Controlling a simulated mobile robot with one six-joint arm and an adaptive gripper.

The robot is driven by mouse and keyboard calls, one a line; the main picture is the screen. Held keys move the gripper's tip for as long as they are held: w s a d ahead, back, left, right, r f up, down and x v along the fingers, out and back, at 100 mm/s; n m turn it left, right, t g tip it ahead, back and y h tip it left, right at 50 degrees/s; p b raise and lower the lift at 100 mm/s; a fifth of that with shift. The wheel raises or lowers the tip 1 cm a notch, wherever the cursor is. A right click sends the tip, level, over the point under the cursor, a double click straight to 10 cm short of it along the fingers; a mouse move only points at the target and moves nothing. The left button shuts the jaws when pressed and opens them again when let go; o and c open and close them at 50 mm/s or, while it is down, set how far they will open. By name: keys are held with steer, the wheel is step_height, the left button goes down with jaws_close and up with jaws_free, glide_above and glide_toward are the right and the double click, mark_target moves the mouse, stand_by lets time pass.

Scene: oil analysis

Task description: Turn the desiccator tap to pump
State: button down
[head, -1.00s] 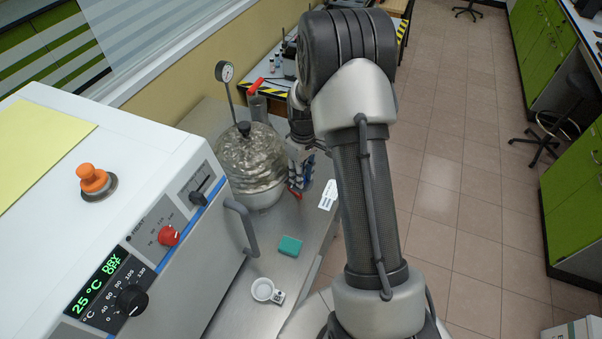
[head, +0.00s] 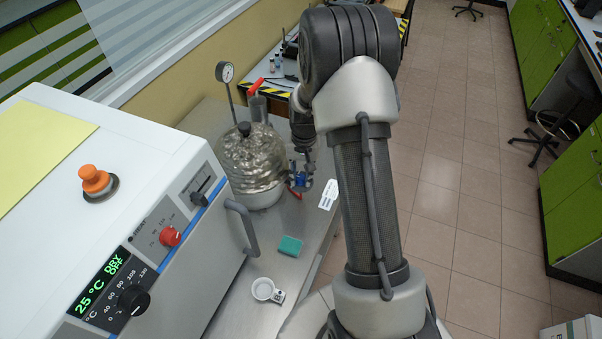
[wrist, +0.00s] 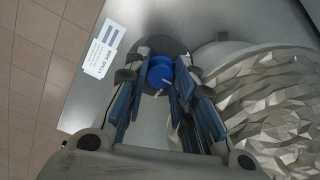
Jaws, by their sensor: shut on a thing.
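The glass desiccator (head: 250,168) stands on the steel bench, with a dark knob on its lid. It also shows at the right of the wrist view (wrist: 265,100). A blue tap knob (wrist: 161,74) with a pale mark sits on a dark round plate beside it. My gripper (head: 301,184) is at the right side of the desiccator. In the wrist view my gripper (wrist: 160,88) has its blue-padded fingers either side of the blue tap knob, closed on it. A red part (head: 294,193) shows just beside the fingers in the head view. The tap's position markings cannot be read.
A white label (head: 328,195) lies at the bench edge beside the tap. A gauge (head: 225,73) on a stem and a red-handled part (head: 256,86) stand behind the desiccator. A teal block (head: 290,246) and small white dish (head: 262,289) are in front. The oven (head: 150,190) is at the left.

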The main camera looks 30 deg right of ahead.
mark_target(301, 178)
steer(key=m, duration=0.6)
steer(key=shift+m+p, duration=0.3)
steer(key=shift+p, duration=0.05)
steer(key=m, duration=0.5)
steer(key=shift+m+h, duration=0.3)
steer(key=shift+m, duration=0.1)
steer(key=c, duration=1.3)
jaws_free()
steer(key=shift+s+r, duration=0.2)
steer(key=shift+r, duration=3.8)
